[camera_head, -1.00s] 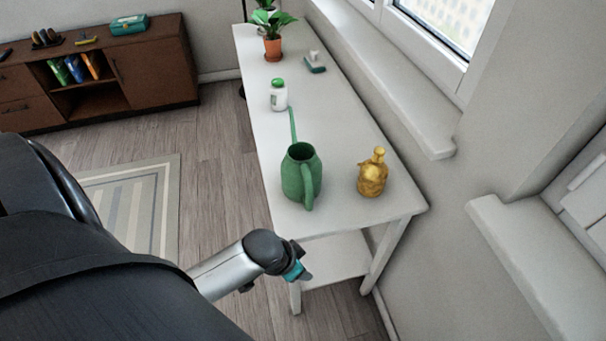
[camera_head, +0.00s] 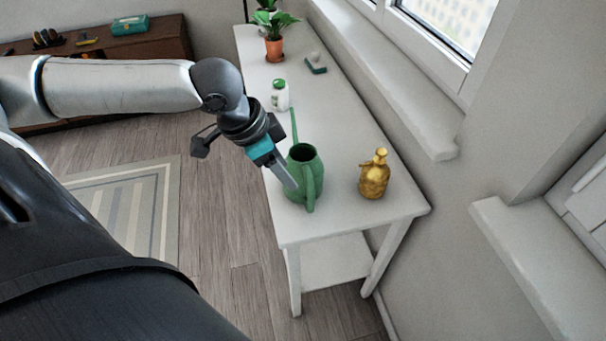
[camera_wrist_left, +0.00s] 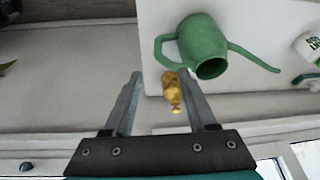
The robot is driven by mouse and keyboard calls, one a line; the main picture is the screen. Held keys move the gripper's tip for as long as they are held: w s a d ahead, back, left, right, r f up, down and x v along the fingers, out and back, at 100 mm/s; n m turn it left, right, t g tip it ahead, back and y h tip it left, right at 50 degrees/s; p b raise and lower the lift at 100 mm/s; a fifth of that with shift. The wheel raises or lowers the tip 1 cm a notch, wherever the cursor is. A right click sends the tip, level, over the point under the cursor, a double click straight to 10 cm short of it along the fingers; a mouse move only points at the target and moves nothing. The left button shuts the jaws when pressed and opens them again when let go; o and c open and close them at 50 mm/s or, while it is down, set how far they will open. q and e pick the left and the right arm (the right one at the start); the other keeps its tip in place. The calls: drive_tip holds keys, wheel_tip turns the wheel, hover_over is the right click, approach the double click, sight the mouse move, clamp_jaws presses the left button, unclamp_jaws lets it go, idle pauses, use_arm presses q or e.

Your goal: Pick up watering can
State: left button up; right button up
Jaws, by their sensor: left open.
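The green watering can (camera_head: 305,165) stands upright on the near end of the white table, its spout pointing away and its handle towards the near side. It also shows in the left wrist view (camera_wrist_left: 204,42), with its handle just beyond the fingertips. My left gripper (camera_head: 290,185) reaches in from the left in the head view, its fingers beside the can's left side and overlapping it in the picture. In the left wrist view my left gripper (camera_wrist_left: 160,74) is open with nothing between its fingers. Whether a finger touches the can is unclear. My right gripper is in neither view.
A gold spray bottle (camera_head: 375,175) stands right of the can. A white bottle with a green cap (camera_head: 280,97), a small teal item (camera_head: 316,68) and a potted plant (camera_head: 274,46) stand farther back on the white table (camera_head: 340,130). The wall and window sill bound its right side.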

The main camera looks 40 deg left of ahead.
use_arm(q)
drive_tip(key=b, duration=0.3)
hover_over(310, 212)
drive_tip(key=a, duration=0.2)
wheel_tip(310, 212, down, 9)
drive_tip(key=f, duration=0.1)
drive_tip(key=d+f+b, duration=0.1)
drive_tip(key=f, duration=0.1)
drive_tip(key=f+b, duration=0.1)
drive_tip(key=shift+w+d+f, duration=0.15)
drive_tip(key=shift+w+d, duration=0.1)
drive_tip(key=shift+d, duration=0.05)
drive_tip(key=shift+f+b, duration=0.2)
drive_tip(key=shift+b, duration=0.15)
drive_tip(key=shift+w, duration=0.1)
drive_tip(key=c, duration=0.6)
clamp_jaws()
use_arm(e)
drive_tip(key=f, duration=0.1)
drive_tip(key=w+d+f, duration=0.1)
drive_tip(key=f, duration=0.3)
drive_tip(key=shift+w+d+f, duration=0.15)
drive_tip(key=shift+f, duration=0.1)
